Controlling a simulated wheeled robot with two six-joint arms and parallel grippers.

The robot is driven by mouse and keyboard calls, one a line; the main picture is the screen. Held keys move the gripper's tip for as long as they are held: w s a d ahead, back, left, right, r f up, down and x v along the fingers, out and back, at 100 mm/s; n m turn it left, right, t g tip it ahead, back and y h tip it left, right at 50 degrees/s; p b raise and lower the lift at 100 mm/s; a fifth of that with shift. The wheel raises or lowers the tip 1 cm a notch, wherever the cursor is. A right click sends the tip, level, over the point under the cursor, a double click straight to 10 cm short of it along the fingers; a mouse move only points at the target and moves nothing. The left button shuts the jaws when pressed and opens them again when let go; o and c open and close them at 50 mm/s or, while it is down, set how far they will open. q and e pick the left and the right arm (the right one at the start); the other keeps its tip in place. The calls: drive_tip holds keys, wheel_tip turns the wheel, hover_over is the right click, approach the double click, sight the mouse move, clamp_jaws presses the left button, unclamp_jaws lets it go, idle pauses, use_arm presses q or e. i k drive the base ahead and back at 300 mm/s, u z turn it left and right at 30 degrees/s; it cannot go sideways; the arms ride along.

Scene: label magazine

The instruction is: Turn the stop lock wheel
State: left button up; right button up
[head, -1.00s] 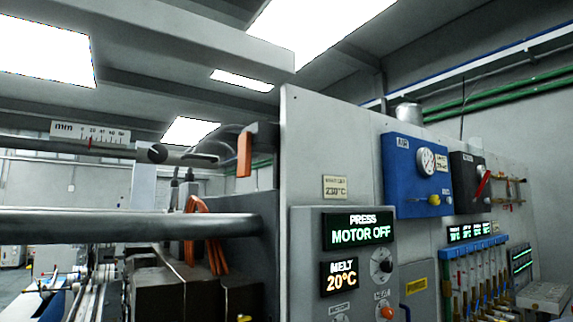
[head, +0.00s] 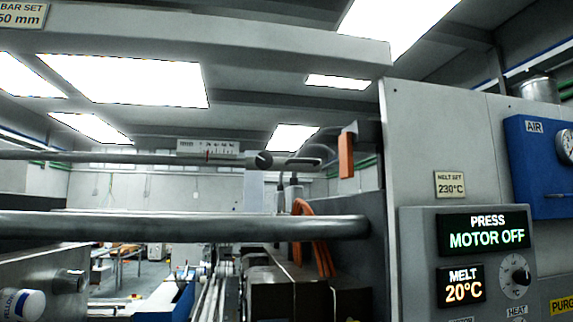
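No wheel labelled as the stop lock shows in the head view. I cannot tell whether this knob is the stop lock wheel. Neither of my grippers is in view.
A thick grey bar (head: 180,227) crosses in front, ending at a grey upright panel. The control panel (head: 412,235) at right reads "MOTOR OFF" and "MELT 20°C". A blue air box (head: 540,190) stands far right. An overhead beam (head: 200,40) carries a "BAR SET" plate.

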sight(264, 160)
drive_tip(key=u, duration=0.05)
drive_tip(key=k, duration=0.5)
drive_tip(key=u, duration=1.05)
drive_tip(key=i, duration=0.95)
drive_tip(key=z, duration=1.85)
